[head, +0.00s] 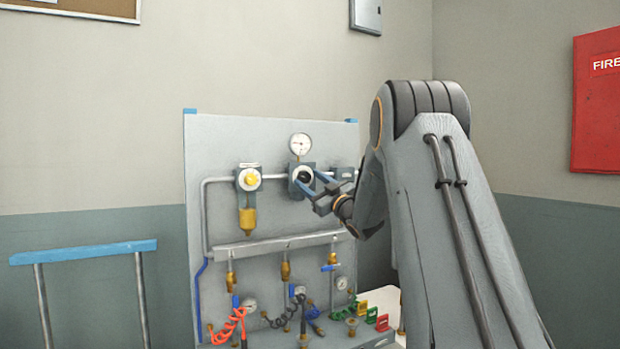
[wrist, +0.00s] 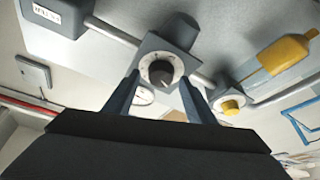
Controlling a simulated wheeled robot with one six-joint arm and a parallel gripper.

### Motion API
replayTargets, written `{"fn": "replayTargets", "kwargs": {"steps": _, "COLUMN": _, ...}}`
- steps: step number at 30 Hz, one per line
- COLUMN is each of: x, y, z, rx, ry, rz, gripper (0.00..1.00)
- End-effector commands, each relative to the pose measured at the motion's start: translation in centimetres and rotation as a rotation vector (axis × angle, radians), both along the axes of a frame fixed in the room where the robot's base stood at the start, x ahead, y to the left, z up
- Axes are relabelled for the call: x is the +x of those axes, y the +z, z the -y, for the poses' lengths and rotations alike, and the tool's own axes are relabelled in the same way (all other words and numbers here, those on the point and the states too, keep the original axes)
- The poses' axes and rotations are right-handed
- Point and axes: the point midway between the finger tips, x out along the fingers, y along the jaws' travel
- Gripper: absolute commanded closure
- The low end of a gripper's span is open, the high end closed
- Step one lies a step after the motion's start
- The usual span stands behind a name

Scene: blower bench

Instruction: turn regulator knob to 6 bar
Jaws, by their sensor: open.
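The regulator knob (head: 303,176) is a dark round knob with a pale ring on a grey block, below a round white pressure gauge (head: 300,145) on the upright panel. In the wrist view the knob (wrist: 161,74) sits in a ring with dark marks. My gripper (head: 318,187) is at the regulator, its blue-grey fingers apart. In the wrist view my gripper (wrist: 160,98) has one finger on each side of the knob; I cannot tell whether they touch it. The gauge reading is too small to tell.
A filter unit with a yellow knob (head: 249,180) and amber bowl (head: 247,220) is left of the regulator. Another grey block (head: 343,174) is to its right. A manifold bar (head: 280,246) with valves and coiled hoses runs below. A blue-topped rail (head: 84,252) stands left.

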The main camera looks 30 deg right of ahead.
Motion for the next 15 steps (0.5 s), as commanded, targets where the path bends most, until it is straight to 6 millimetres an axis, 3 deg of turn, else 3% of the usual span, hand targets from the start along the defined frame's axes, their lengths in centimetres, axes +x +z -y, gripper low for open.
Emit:
{"fn": "replayTargets", "kwargs": {"steps": 11, "x": 0.59, "y": 0.16, "z": -0.17, "rx": 0.001, "ry": 0.0, "rz": -0.001, "gripper": 0.51}}
{"fn": "replayTargets", "kwargs": {"steps": 15, "x": 0.58, "y": 0.17, "z": -0.16, "rx": 0.0, "ry": 0.0, "rz": -0.001, "gripper": 0.75}}
